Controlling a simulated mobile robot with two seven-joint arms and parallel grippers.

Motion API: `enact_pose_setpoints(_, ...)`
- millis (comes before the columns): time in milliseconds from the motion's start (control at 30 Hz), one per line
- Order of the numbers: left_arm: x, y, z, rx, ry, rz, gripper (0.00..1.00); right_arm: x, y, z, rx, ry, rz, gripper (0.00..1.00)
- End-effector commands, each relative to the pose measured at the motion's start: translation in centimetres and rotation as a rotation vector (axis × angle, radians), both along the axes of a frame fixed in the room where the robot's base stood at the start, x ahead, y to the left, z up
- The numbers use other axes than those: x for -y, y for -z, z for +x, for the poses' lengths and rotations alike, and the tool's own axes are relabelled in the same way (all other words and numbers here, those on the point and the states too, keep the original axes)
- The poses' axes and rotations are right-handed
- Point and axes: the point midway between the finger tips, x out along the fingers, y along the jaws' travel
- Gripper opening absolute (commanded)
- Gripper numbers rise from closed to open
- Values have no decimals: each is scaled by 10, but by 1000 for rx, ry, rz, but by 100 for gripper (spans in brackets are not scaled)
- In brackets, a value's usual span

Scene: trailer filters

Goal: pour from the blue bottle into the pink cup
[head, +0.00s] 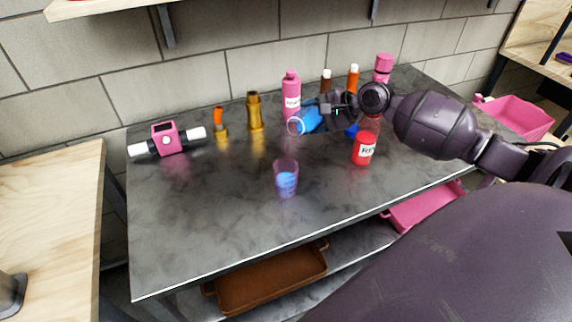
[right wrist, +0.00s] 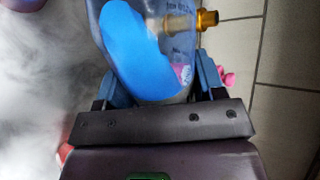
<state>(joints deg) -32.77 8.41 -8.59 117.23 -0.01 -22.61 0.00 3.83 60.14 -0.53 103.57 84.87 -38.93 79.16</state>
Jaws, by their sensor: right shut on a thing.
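The blue bottle (head: 309,121) is clear with blue liquid inside. It is tipped over, its mouth toward the left, above the table and behind the pink cup. My right gripper (head: 326,110) is shut on it. The right wrist view shows the bottle (right wrist: 140,45) between the blue fingers (right wrist: 155,85), its blue liquid slanted to one side. The pink cup (head: 286,178) is see-through and stands upright on the grey table, apart from the bottle, with blue liquid in it. No stream between them can be made out. My left gripper is in neither view.
A red labelled bottle (head: 364,148) stands right of the cup. A pink bottle (head: 291,95), brass fittings (head: 254,111) and a pink device (head: 166,138) stand toward the back of the grey table (head: 220,210). The table's front left is clear.

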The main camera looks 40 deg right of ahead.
Motion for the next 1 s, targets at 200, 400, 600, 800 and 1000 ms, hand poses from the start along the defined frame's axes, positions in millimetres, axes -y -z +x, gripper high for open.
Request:
enact_pose_setpoints(200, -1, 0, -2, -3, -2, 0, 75, -1, 1, 0, 6, -1, -11, 30)
enact_pose_setpoints(400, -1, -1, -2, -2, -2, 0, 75, -1, 4, 0, 10, -1, -23, 30)
enact_pose_setpoints(600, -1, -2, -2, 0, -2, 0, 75, -2, 6, -1, 15, 0, -33, 30)
enact_pose_setpoints(800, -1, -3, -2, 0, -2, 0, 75, -2, 8, -1, 19, 0, -45, 30)
enact_pose_setpoints(1000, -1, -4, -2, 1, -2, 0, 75, -3, 10, -1, 24, 0, -55, 30)
